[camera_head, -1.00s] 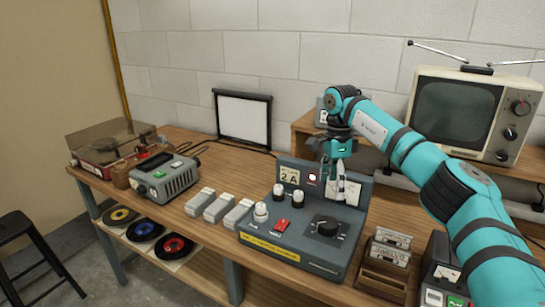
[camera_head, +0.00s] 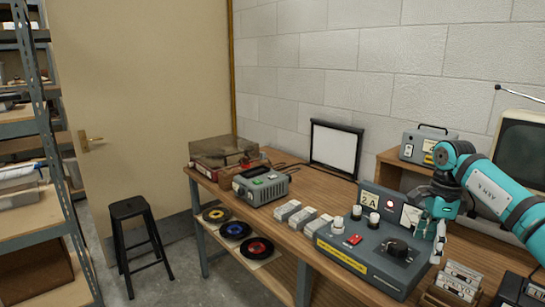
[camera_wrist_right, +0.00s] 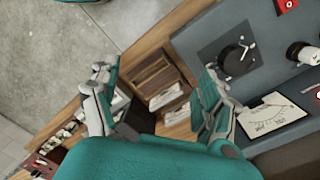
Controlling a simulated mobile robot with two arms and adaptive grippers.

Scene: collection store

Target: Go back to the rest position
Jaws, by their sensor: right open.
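My right arm comes in from the right in the head view. Its gripper (camera_head: 432,228) hangs over the right part of the grey control box (camera_head: 362,268), in front of the box's dial meter (camera_head: 411,215). In the right wrist view the right gripper (camera_wrist_right: 155,90) has its two fingers wide apart with nothing between them. Below the fingers are the wooden cassette rack (camera_wrist_right: 153,70) and the bench top. The control box (camera_wrist_right: 285,85) with its black knob (camera_wrist_right: 236,55) lies to the right. My left gripper is not in view.
Several grey-white blocks (camera_head: 302,217), a grey device (camera_head: 260,186) and a covered record player (camera_head: 222,153) stand on the bench. A television (camera_head: 520,150) is at the right. A black stool (camera_head: 137,222) and metal shelves (camera_head: 30,170) stand left over open floor.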

